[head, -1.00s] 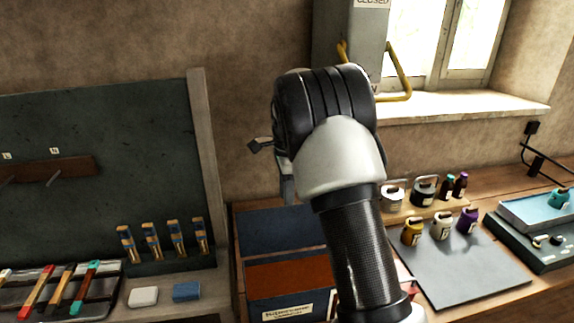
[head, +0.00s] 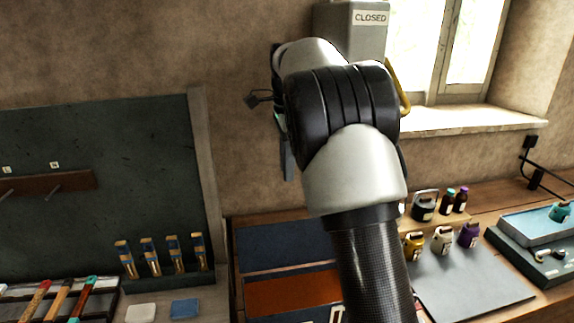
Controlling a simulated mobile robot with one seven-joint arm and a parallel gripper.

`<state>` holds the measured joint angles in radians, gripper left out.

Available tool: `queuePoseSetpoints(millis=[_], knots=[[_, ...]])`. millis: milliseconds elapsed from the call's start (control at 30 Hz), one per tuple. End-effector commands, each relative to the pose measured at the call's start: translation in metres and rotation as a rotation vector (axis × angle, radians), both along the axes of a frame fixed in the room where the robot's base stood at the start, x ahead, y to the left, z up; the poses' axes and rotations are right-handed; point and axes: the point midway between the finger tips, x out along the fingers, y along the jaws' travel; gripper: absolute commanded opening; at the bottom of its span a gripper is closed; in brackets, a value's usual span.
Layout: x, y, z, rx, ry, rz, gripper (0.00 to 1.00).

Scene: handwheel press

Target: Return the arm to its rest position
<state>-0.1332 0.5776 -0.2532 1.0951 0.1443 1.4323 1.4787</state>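My arm (head: 375,260) rises from the bottom of the head view, right of centre, and bends at a black joint and pale shells in front of the wall. My gripper (head: 287,165) shows only as a narrow grey part left of the joint. The rest of it is hidden behind the arm, so I cannot tell whether it is open or holds anything. It is above the bench, and I see it touching nothing.
A grey box marked CLOSED (head: 370,18) with a yellow handle is on the wall behind my arm. A dark board (head: 100,180) stands left.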

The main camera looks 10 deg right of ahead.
Motion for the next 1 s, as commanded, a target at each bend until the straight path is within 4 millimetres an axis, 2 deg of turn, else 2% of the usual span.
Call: queuePoseSetpoints(millis=[167,267,367,500,700,867,1000], knots=[[-0.004,-0.001,0.004,0.002,-0.005,0.016,0.28],[-0.017,-0.004,0.016,0.008,-0.028,0.073,0.28],[-0.041,-0.006,0.035,0.013,-0.065,0.185,0.28],[-0.088,-0.007,0.057,0.005,-0.13,0.387,0.28],[-0.158,-0.004,0.071,-0.049,-0.221,0.689,0.28],[-0.217,0.0,0.067,-0.128,-0.284,0.936,0.28],[-0.265,0.004,0.052,-0.22,-0.325,1.15,0.28]])
